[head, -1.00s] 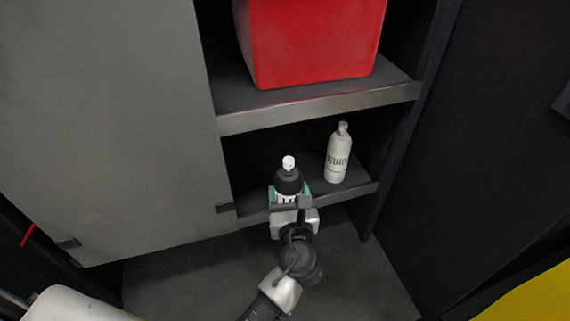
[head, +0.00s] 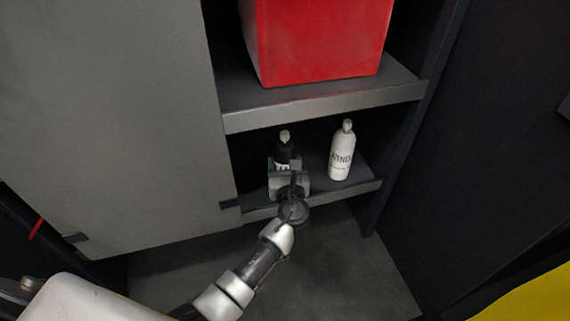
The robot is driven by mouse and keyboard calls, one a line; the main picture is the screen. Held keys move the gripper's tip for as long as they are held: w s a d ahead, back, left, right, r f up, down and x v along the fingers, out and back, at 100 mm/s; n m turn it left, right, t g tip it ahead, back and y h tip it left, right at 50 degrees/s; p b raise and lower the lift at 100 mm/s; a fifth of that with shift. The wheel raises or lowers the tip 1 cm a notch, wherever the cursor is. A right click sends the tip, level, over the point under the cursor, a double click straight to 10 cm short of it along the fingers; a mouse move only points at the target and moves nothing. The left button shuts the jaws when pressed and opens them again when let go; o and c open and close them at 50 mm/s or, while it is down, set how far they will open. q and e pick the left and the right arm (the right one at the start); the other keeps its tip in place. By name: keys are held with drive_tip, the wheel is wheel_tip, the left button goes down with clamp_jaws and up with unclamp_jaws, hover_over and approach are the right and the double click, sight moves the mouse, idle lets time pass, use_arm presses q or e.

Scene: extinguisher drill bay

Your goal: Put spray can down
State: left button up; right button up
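The spray can (head: 284,153) is black with a pale cap and a white marking. It stands upright over the lower shelf (head: 352,193), left of a white bottle. My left gripper (head: 285,168) reaches in from the front and is around the can, apparently shut on it. The gripper hides the can's lower part, so I cannot tell whether its base touches the shelf. My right gripper is not in view.
The white bottle (head: 342,151) with dark lettering stands close on the right. A red box (head: 318,40) sits on the upper shelf (head: 325,105). A grey door panel (head: 115,125) closes off the left, and a dark side wall bounds the right.

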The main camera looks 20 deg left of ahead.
use_arm(q)
drive_tip(key=o, duration=1.1)
drive_tip(key=shift+o, duration=0.2)
drive_tip(key=shift+s+d, duration=0.1)
drive_tip(key=shift+s, duration=0.1)
drive_tip(key=b+v, duration=0.1)
drive_tip(key=v, duration=1)
drive_tip(key=shift+s+d, duration=0.2)
drive_tip(key=shift+s, duration=0.1)
drive_tip(key=shift+r, duration=0.15)
